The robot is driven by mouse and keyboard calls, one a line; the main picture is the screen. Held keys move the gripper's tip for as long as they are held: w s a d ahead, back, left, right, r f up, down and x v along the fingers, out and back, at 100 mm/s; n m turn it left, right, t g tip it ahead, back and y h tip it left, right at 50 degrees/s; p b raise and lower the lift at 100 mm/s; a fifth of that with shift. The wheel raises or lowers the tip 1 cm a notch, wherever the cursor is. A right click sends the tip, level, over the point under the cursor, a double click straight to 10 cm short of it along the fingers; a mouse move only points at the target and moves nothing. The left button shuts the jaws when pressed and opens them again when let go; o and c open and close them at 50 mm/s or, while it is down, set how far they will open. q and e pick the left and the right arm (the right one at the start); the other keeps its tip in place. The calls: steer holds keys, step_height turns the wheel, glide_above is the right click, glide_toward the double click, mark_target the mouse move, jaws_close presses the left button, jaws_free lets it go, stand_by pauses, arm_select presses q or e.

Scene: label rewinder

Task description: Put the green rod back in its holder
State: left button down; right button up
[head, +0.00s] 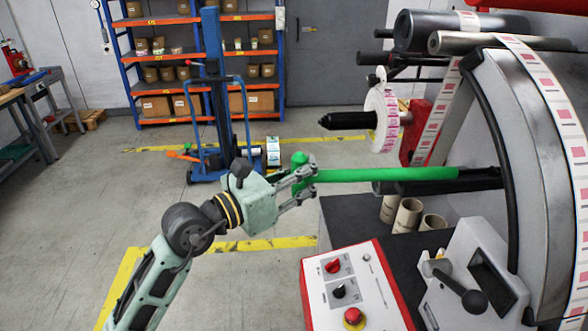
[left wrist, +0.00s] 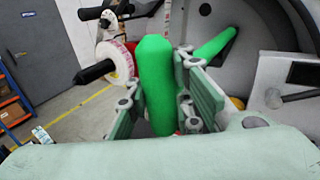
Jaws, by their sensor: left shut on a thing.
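The green rod (head: 385,174) lies nearly level in the head view, with an upright green handle at its left end. Its right end meets a dark bar (head: 482,178) at the machine; I cannot tell whether it is in it or in front of it. My left gripper (head: 306,182) is shut on the handle. In the left wrist view the handle stands between the fingers (left wrist: 158,95), and part of the rod (left wrist: 214,44) shows behind them. No separate holder can be made out. My right gripper is not in view.
The rewinder's large grey drum (head: 525,130) stands at the right. A label roll (head: 381,120) on a black spindle is above the rod. A red-edged control panel (head: 352,285) and cardboard cores (head: 408,214) are below. Open floor lies left, before a blue lifter (head: 228,120).

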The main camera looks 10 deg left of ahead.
mark_target(354, 171)
arm_select(q)
steer(key=shift+w+d+r+p, duration=0.1)
steer(key=shift+w+d+p, duration=0.2)
steer(key=shift+d, duration=0.55)
steer(key=shift+w+d+p, duration=0.2)
steer(key=shift+w+d, duration=0.05)
steer(key=shift+d, duration=0.6)
steer(key=d, duration=0.1)
steer(key=w+d, duration=0.1)
steer(key=d, duration=0.1)
steer(key=d+p, duration=0.1)
steer(key=d, duration=0.1)
steer(key=shift+w+d, duration=0.2)
steer(key=shift+w, duration=0.2)
steer(key=shift+w+d+f, duration=0.2)
steer(key=shift+w, duration=0.15)
steer(key=shift+f, duration=0.15)
steer(key=shift+f+b, duration=0.5)
steer(key=shift+f, duration=0.15)
